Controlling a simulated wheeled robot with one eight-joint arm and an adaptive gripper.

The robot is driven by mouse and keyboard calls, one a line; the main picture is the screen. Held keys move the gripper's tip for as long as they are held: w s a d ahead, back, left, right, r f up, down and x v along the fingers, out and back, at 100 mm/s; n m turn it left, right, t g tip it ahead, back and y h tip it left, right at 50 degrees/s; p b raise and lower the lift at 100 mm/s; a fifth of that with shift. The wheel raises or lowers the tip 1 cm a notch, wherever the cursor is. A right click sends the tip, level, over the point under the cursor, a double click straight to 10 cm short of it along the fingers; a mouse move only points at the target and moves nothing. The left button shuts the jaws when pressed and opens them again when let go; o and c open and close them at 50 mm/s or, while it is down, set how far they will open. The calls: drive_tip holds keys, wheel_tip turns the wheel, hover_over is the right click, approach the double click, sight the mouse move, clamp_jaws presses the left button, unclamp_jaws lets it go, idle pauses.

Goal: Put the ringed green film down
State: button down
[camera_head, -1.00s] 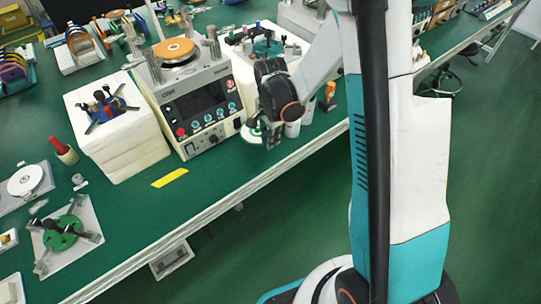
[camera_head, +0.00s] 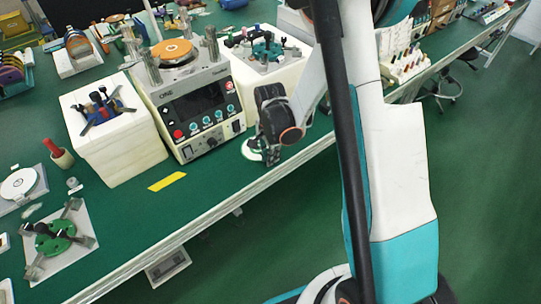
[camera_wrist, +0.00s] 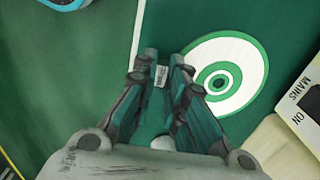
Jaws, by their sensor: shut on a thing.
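The ringed green film (camera_wrist: 247,72) shows in the wrist view as a white disc with green rings, just right of my gripper (camera_wrist: 164,62). My right finger hides its left edge. A small white printed label (camera_wrist: 160,76) shows between my fingertips. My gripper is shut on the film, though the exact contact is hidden. In the head view my gripper (camera_head: 268,157) is low over the front edge of the green table, and part of the film (camera_head: 251,150) shows beside it. I cannot tell whether the film touches the table.
The lapping machine (camera_head: 203,107) stands close to the left of my gripper. A white block (camera_head: 118,150) stands left of it, and another (camera_head: 268,78) behind. A yellow strip (camera_head: 167,181) lies on clear table (camera_head: 190,200) in front. A green fixture (camera_head: 55,238) sits at the lower left.

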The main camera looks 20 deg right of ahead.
drive_tip(key=c, duration=1.6)
unclamp_jaws()
drive_tip(key=shift+c, duration=0.2)
drive_tip(key=s+r+n+t+p, duration=0.2)
drive_tip(key=s+r+n, duration=0.15)
drive_tip(key=r, duration=1.05)
drive_tip(key=s+r+n+t+p, duration=0.1)
drive_tip(key=s+r+n+p, duration=0.25)
drive_tip(key=r, duration=0.95)
drive_tip(key=s+a+r+n+t, duration=0.1)
drive_tip(key=s+r+n+t, duration=0.3)
drive_tip(key=s, duration=0.7)
drive_tip(key=shift+s+r+n+b, duration=0.35)
drive_tip(key=shift+r+n, duration=0.65)
drive_tip(key=shift+n, duration=0.7)
